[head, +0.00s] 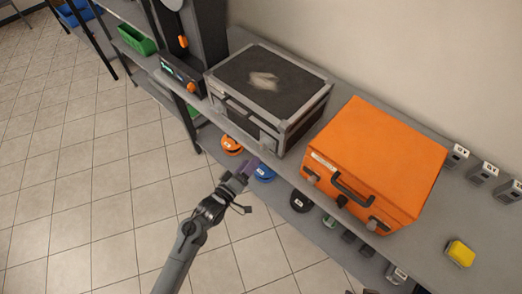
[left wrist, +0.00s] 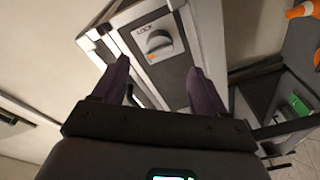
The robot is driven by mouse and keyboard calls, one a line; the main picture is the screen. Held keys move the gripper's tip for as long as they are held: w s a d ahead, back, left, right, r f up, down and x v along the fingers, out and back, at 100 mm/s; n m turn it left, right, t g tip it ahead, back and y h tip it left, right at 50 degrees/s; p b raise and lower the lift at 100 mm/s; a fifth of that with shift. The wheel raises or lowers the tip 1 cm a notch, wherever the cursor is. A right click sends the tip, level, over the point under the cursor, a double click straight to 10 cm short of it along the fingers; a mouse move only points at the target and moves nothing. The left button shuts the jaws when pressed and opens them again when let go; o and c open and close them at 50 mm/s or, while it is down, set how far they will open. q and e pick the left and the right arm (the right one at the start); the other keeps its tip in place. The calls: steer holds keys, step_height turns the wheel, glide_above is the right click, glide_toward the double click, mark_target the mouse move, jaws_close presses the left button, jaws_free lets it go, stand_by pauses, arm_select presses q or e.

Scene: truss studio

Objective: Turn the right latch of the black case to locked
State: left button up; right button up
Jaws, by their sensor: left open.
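The black case (head: 270,80) with silver edges lies closed on the upper shelf in the head view. My left gripper (head: 245,170) is in front of and below its front face, near the right end, with purple fingertips. In the left wrist view the left gripper (left wrist: 160,88) is open and empty, its fingers pointing at the case front (left wrist: 172,82). A round grey latch knob (left wrist: 159,42) shows beyond and between the fingers, apart from them. The word LOCK is above it, an orange mark below left.
An orange case (head: 375,165) stands right of the black case. A dark device (head: 185,75) with orange knobs stands close on its left. Blue (head: 263,173) and orange (head: 231,145) round objects lie on the lower shelf near my left gripper. The tiled floor in front is clear.

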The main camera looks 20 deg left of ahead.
mark_target(262, 148)
arm_select(q)
steer(key=b+x, duration=0.1)
steer(key=x, duration=0.7)
steer(key=c, duration=1.1)
steer(key=shift+o, duration=0.2)
